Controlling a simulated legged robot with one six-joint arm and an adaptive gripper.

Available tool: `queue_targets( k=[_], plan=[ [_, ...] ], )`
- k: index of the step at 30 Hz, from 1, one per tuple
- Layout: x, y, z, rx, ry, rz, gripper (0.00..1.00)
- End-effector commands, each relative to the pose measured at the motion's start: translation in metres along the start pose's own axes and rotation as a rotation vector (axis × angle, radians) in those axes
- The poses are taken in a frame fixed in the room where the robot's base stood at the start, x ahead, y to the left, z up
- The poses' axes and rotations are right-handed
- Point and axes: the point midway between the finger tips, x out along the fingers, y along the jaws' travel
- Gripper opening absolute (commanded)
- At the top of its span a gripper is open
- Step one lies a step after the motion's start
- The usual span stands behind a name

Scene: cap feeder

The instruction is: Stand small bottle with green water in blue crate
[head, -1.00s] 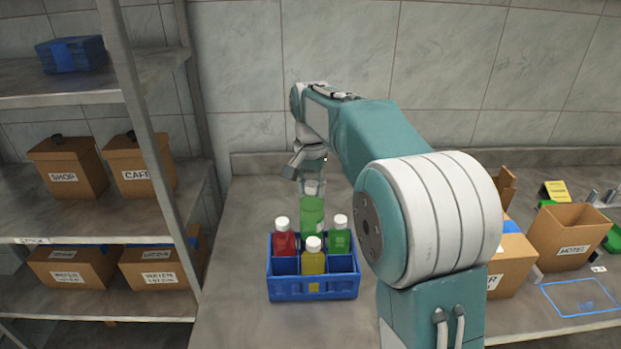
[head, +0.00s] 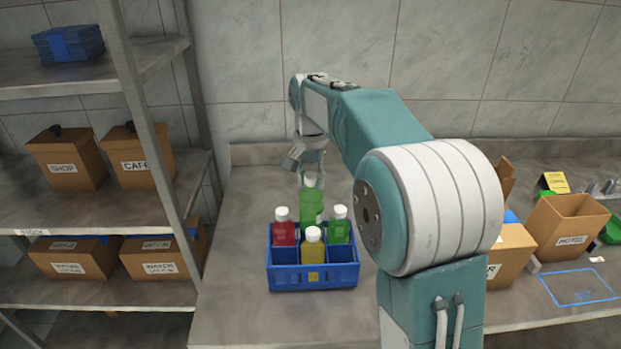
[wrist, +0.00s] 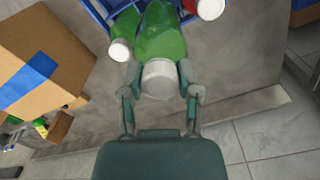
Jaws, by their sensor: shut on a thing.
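My gripper (head: 313,172) is shut on the white cap of an upright green bottle (head: 312,206). In the wrist view the fingers (wrist: 160,85) close around that cap, with the green body (wrist: 163,35) beyond. The blue crate (head: 313,280) stands on the counter. The held bottle appears at the crate's back middle, its cap higher than the others. Its base is hidden, so I cannot tell whether it touches the crate floor. A second green bottle (head: 339,229) stands in the crate's right side.
A red bottle (head: 284,232) stands at the crate's left and a yellow bottle (head: 313,251) at front middle. Front side compartments look empty. A shelf with labelled boxes (head: 67,161) is at left. Cardboard boxes (head: 568,229) stand on the counter at right.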

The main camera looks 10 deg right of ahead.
Motion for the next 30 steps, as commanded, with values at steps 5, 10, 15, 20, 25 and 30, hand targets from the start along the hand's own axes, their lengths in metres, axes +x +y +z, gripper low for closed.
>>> queue_targets(
  k=[5,10,15,20,25,30],
  plan=[
    [0.000,0.000,0.000,0.000,0.001,-0.001,0.02],
    [0.003,0.000,0.000,0.000,0.001,-0.001,0.02],
    [0.010,0.000,0.000,0.000,0.000,0.000,0.02],
    [0.016,0.000,0.000,0.000,0.001,0.000,0.02],
    [0.022,0.000,0.000,0.000,0.000,0.000,0.02],
    [0.027,0.000,0.000,0.000,0.001,-0.001,0.02]
  ],
)
